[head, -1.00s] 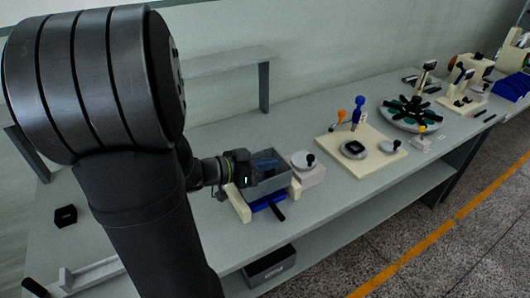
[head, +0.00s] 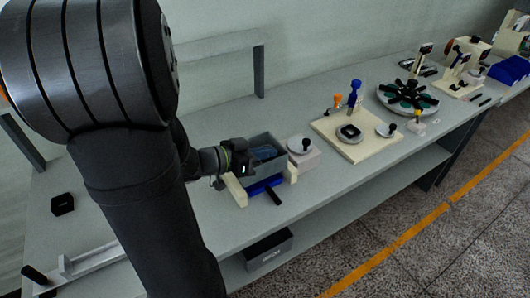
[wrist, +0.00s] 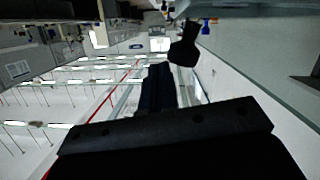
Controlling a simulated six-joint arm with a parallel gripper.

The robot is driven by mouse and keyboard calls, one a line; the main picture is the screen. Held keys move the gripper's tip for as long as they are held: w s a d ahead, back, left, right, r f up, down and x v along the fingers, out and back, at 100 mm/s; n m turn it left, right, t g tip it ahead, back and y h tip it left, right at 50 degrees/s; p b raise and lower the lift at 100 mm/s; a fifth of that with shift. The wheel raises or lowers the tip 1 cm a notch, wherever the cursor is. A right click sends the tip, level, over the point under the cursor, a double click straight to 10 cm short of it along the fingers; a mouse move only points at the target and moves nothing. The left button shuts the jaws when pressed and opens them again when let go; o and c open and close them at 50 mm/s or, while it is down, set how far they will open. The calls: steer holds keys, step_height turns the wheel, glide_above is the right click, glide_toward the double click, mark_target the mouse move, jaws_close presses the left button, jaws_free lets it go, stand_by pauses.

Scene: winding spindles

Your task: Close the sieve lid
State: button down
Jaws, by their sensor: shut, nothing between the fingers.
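The sieve appears to be the grey open-topped box (head: 271,168) on the bench, with dark blue inside it and cream supports at its sides. A blue part with a black handle (head: 273,196) sticks out low at its front. I cannot clearly make out the lid. My gripper (head: 243,168) is at the left end of the box, close to its upper edge; I cannot tell whether it touches. In the wrist view my gripper (wrist: 158,88) shows as dark, shut fingers with nothing held. A black knob-like part (wrist: 185,46) shows just beyond them; what it belongs to is unclear.
A cream board (head: 378,146) with several parts lies further right, then a round tray (head: 408,97). A small black block (head: 62,204) lies left. The bench's front edge is close to the box.

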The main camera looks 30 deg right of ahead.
steer(key=s+a+r, duration=0.1)
steer(key=a+r, duration=0.5)
steer(key=a, duration=0.3)
steer(key=shift+s+a, duration=0.35)
steer(key=shift+a, duration=0.05)
steer(key=shift+d+f, duration=0.1)
steer(key=shift+d, duration=0.05)
steer(key=w+d+f, duration=0.2)
steer(key=d+f, duration=0.4)
steer(key=d, duration=0.3)
steer(key=shift+d, duration=0.25)
stand_by(0.5)
steer(key=shift+s, duration=0.1)
